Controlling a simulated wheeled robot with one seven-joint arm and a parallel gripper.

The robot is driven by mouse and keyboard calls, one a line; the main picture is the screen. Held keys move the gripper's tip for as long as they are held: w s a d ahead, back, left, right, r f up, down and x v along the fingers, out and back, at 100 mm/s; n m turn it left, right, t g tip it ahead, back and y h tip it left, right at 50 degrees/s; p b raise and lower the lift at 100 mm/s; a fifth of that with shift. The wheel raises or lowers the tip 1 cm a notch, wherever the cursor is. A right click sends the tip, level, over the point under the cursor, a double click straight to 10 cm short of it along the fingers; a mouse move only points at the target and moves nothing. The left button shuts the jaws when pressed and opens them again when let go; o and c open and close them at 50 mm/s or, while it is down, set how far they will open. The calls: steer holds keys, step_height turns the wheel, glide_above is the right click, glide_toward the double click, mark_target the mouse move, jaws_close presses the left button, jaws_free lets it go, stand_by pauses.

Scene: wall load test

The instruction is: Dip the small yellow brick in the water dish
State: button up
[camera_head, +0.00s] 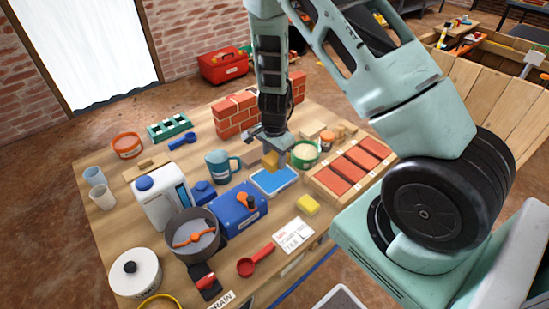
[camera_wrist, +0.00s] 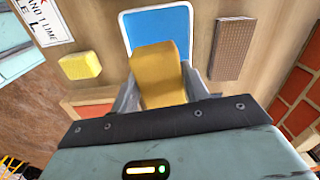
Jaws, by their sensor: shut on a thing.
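The small yellow brick (camera_head: 270,160) is between the fingers of my gripper (camera_head: 272,153), above or at the back part of the water dish. It also shows large in the wrist view (camera_wrist: 158,72), with a grey finger on each side of it. The water dish (camera_head: 273,181) is a shallow tray with a pale rim and blue inside, on the wooden table. In the wrist view the dish (camera_wrist: 185,25) lies just beyond the brick. I cannot tell whether the brick touches the water.
A blue box (camera_head: 228,213) and a teal mug (camera_head: 220,166) stand left of the dish. A crate of red bricks (camera_head: 345,172) is at the right. A yellow sponge (camera_head: 307,205) lies in front. A green-rimmed bowl (camera_head: 305,153) and a brick wall (camera_head: 237,112) are behind.

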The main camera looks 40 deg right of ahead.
mark_target(274, 180)
steer(key=shift+f+b, duration=2.45)
steer(key=shift+f, duration=0.5)
steer(key=shift+f+b, duration=0.45)
steer(key=shift+f, duration=0.15)
steer(key=o, duration=1)
steer(key=shift+c, duration=0.2)
step_height(274, 180, up, 18)
steer(key=p, duration=0.4)
steer(key=shift+f, duration=0.25)
